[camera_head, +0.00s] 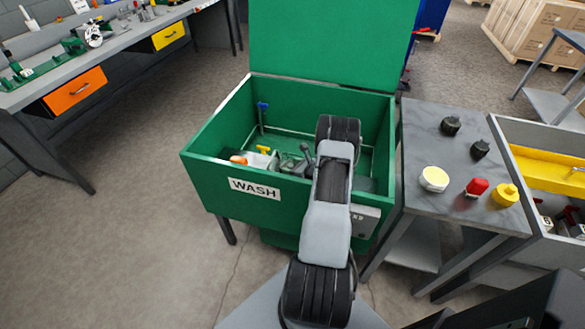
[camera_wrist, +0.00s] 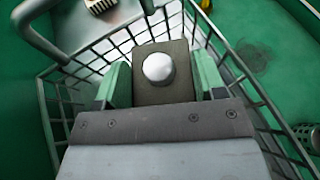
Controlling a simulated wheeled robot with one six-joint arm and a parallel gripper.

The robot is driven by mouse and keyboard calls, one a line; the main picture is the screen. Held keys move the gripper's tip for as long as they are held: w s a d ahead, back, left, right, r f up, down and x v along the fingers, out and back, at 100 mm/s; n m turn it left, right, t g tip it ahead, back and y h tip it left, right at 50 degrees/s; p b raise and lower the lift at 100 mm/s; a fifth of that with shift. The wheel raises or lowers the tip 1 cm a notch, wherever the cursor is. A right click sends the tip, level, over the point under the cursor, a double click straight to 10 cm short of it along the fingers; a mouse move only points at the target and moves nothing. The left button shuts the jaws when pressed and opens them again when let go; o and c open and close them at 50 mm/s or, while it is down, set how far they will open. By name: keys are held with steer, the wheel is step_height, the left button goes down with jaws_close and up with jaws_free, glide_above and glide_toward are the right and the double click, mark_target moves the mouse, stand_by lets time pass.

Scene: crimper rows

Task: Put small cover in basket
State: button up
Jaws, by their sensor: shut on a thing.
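In the wrist view my gripper (camera_wrist: 158,85) is shut on a dark, square small cover (camera_wrist: 181,90) with a round white knob. The green finger pads press on its left and right sides. The cover is within the outline of the wire basket (camera_wrist: 257,92); I cannot tell how high it is above the basket's bottom. The basket is in the green wash tub (camera_head: 212,178). In the head view my arm reaches down into the tub and hides the gripper, the cover and most of the basket.
The tub's green lid (camera_head: 330,38) stands open. Inside, left of my arm, are a white container (camera_head: 258,161) and a blue-topped brush (camera_head: 262,112). A grey table (camera_head: 455,160) on the right holds a white jar, red and yellow parts and dark knobs.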

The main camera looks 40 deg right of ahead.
steer(key=o, duration=1.2)
steer(key=shift+r, duration=0.1)
steer(key=shift+s+r+p, duration=0.15)
steer(key=shift+r+p, duration=0.05)
steer(key=shift+p, duration=0.25)
steer(key=shift+p+v, duration=0.9)
steer(key=shift+v, duration=2.65)
steer(key=shift+f, duration=0.1)
